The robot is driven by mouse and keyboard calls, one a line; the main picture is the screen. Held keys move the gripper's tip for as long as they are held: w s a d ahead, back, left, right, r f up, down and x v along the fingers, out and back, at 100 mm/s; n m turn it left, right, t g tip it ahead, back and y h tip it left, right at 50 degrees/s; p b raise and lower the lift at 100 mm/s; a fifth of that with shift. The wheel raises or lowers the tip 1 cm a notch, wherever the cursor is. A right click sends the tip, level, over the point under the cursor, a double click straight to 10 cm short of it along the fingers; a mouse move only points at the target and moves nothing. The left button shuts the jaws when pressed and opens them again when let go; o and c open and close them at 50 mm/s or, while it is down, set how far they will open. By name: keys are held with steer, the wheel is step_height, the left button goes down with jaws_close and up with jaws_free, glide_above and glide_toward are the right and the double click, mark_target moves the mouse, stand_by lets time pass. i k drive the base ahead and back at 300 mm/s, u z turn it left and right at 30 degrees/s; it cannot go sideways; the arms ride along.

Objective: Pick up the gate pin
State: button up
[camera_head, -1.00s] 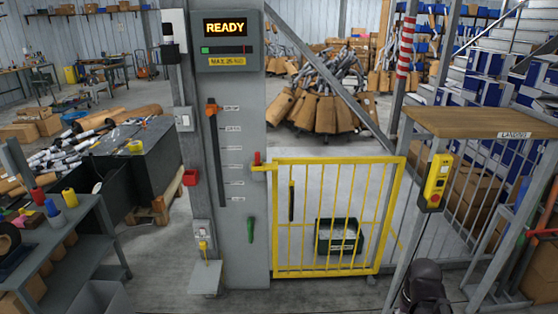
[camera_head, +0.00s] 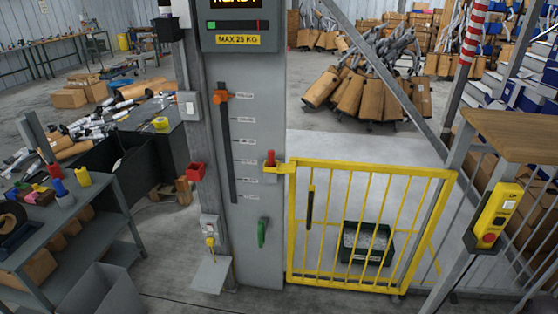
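A small upright red piece, which looks like the gate pin (camera_head: 270,158), stands at the yellow latch (camera_head: 279,167) where the gate meets the grey column. Its lower part is hidden in the latch. The yellow barred gate (camera_head: 368,166) looks closed against the column. A black handle (camera_head: 310,206) is on the gate's left side. My gripper is not in view.
The grey column (camera_head: 262,100) carries an orange slider and a green lever (camera_head: 262,232). A red holder (camera_head: 195,172) is on the post at left. A green crate (camera_head: 344,262) stands behind the gate. A yellow control box (camera_head: 494,214) hangs at right. A dark shelf (camera_head: 100,215) stands left.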

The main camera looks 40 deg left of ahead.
mark_target(271, 152)
steer(key=u, duration=0.1)
steer(key=i, duration=0.7)
steer(key=u, duration=0.7)
steer(key=i, duration=0.65)
steer(key=u, duration=0.45)
